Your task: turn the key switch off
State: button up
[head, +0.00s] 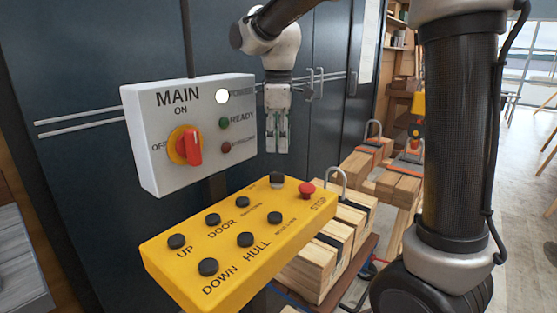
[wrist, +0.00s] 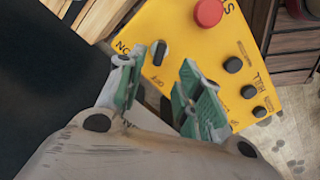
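The key switch (head: 277,180) is a small dark piece near the far edge of the yellow button panel (head: 185,262), left of the red stop button. In the wrist view the key switch (wrist: 160,53) shows as a dark upright oblong, with ON lettering to its left and OFF lettering below it. I cannot tell which mark it points to. My gripper (head: 278,150) points down above the key switch, apart from it. In the wrist view my gripper's green-padded fingers (wrist: 165,60) are spread with nothing between them, the key switch showing beyond the gap.
A red stop button (head: 306,189) sits right beside the key switch, and several black buttons (head: 242,202) fill the panel. A grey MAIN box (head: 150,180) with a red rotary handle (head: 190,146) stands behind left. Strapped timber blocks (head: 318,265) lie behind the panel to the right.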

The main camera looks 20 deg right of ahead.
notch_tip(320, 180, up, 3)
jog(key=shift+f, duration=0.1)
dwell(0.5)
jog(key=s+d+f+m+t, duration=0.2)
jog(key=s+d+m, duration=0.4)
jog(key=s, duration=0.5)
jog(key=s+d+f+m+t, duration=0.2)
jog(key=s+d+m, duration=0.5)
jog(key=s, duration=0.5)
jog(key=shift+d+f, duration=0.2)
jog(key=shift+d, duration=0.65)
